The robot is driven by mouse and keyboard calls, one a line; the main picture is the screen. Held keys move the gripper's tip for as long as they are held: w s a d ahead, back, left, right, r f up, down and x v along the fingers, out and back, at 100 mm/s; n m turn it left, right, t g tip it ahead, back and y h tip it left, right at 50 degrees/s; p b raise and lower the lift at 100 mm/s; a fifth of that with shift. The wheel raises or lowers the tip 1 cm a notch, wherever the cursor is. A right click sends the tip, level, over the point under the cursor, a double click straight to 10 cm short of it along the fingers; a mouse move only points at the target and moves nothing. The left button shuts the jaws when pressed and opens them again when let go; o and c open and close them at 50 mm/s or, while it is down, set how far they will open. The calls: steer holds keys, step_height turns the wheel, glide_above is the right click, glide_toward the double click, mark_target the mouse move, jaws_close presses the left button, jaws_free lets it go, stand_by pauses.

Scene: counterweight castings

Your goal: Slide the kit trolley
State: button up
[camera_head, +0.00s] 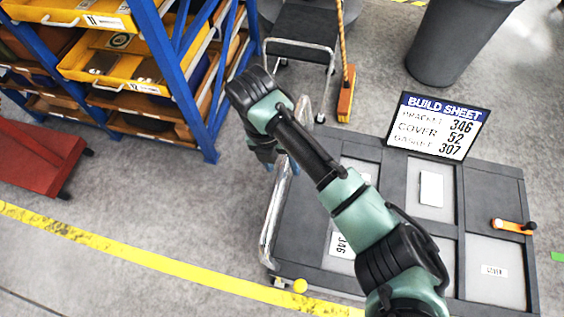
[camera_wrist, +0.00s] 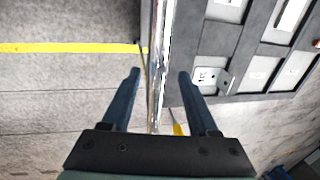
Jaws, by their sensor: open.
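The kit trolley (camera_head: 310,215) is a dark grey flat cart with several light compartments, on the floor at right. Its chrome push handle (camera_head: 268,230) runs along its left side. My gripper (camera_head: 283,168) is over the handle's far part; my own arm hides part of the trolley. In the wrist view my gripper (camera_wrist: 158,88) is open, with one blue finger on each side of the upright-looking handle bar (camera_wrist: 157,50). I cannot tell whether a finger touches the bar. The trolley deck (camera_wrist: 222,38) shows to the right of the bar.
A build sheet sign (camera_head: 438,127) stands at the trolley's back edge. A blue-framed rack (camera_head: 195,100) with yellow bins, a grey step stool (camera_head: 302,35), a broom (camera_head: 346,95) and a bin (camera_head: 460,40) stand behind. A yellow floor line (camera_head: 150,259) crosses open floor at left.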

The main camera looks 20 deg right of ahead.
steer(key=shift+w+d+f, duration=0.1)
steer(key=shift+w+f, duration=0.05)
steer(key=shift+f, duration=0.5)
steer(key=shift+c, duration=1.1)
jaws_close()
